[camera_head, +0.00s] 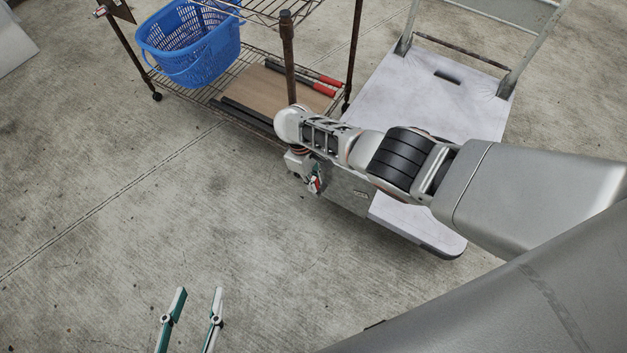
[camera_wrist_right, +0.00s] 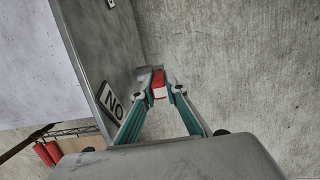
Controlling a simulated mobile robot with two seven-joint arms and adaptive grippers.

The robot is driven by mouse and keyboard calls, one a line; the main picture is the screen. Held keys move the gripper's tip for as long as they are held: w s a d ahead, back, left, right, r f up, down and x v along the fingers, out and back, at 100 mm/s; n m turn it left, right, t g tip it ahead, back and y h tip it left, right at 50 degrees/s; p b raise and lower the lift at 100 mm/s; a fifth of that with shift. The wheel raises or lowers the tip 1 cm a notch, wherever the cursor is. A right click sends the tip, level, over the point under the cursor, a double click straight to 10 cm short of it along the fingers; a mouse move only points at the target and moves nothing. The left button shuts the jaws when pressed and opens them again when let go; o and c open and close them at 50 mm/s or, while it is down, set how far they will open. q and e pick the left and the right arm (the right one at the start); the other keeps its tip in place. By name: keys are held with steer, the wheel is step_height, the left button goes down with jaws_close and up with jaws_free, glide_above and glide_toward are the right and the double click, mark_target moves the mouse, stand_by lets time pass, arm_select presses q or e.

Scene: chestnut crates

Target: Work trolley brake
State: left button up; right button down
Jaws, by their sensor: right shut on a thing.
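The trolley (camera_head: 420,95) stands at the upper right of the head view, with a pale flat deck and a grey handle frame at its far end. A grey box-like panel (camera_head: 346,190) is at its near left side, partly behind my right arm. In the wrist view the panel (camera_wrist_right: 112,50) carries a "NO" label. My right gripper (camera_head: 315,184) is beside this panel. In the wrist view the right gripper (camera_wrist_right: 160,87) is shut on a small red brake lever (camera_wrist_right: 159,86), mostly hidden by the fingers. My left gripper (camera_head: 200,291) is open and empty above the floor.
A brown wire shelf rack (camera_head: 291,60) stands left of the trolley. The concrete floor (camera_head: 110,200) at left and front is clear.

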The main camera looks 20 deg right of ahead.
arm_select(q)
steer(key=shift+s+f, duration=0.15)
arm_select(e)
steer(key=shift+s+f, duration=0.15)
steer(key=c, duration=2)
jaws_free()
steer(key=shift+c, duration=0.2)
arm_select(q)
steer(key=shift+f, duration=0.1)
steer(key=shift+s, duration=0.15)
arm_select(e)
steer(key=shift+r, duration=0.2)
steer(key=shift+w+a+r, duration=0.25)
steer(key=shift+r, duration=0.3)
step_height(320, 180, up, 10)
steer(key=w+a, duration=0.1)
steer(key=shift+w+r, duration=0.15)
steer(key=shift+w, duration=0.2)
steer(key=shift+r, duration=0.1)
